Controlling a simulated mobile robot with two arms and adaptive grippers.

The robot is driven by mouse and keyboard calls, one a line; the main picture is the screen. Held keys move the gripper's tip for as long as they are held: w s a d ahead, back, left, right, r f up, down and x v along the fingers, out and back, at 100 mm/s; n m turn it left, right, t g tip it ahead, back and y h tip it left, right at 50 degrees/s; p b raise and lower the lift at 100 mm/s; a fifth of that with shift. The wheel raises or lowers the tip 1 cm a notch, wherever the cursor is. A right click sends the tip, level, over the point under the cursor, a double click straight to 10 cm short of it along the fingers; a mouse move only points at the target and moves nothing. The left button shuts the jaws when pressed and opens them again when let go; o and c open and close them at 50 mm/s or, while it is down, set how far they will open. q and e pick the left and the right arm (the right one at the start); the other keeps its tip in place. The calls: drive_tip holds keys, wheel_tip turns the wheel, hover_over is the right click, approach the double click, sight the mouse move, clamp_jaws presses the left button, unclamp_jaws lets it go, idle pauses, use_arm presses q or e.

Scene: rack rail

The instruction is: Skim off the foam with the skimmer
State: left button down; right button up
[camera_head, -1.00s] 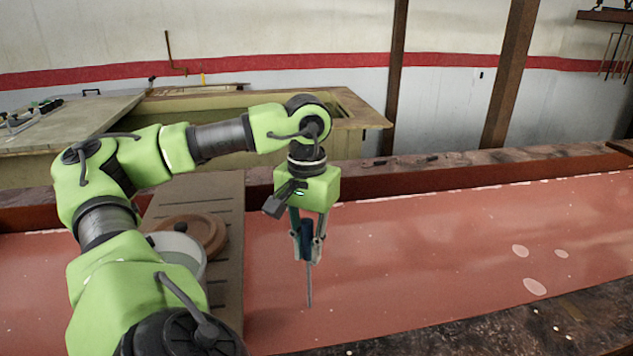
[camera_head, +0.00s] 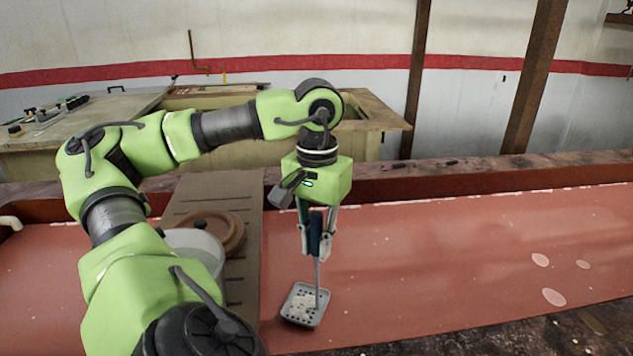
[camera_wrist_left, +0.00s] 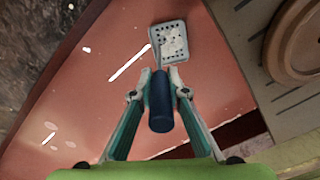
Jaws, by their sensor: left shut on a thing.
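My left gripper (camera_head: 317,243) is shut on the dark blue handle of the skimmer (camera_head: 304,303). The skimmer hangs handle up, its grey perforated square head low over or at the red liquid (camera_head: 420,255); I cannot tell whether it touches. Whitish foam sits on the head. In the left wrist view the head (camera_wrist_left: 173,45) shows beyond the handle (camera_wrist_left: 160,100) between the fingers. Pale foam patches (camera_head: 553,297) float on the liquid at the right. My right gripper is not in view.
A brown slotted board (camera_head: 250,262) crosses the vat left of the skimmer. It bears a round brown disc (camera_head: 229,232) and a whitish pot (camera_head: 202,242), partly hidden by my arm. The vat's dark rim (camera_head: 520,335) runs along the front.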

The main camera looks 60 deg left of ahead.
sight(316, 214)
use_arm(q)
wheel_tip(316, 214, up, 6)
drive_tip(key=p, duration=0.4)
drive_tip(key=shift+r, duration=0.2)
wheel_tip(316, 214, up, 4)
drive_tip(key=p, duration=0.3)
drive_tip(key=shift+r, duration=0.1)
drive_tip(key=shift+r+p, duration=0.35)
drive_tip(key=shift+p, duration=0.15)
idle(3.0)
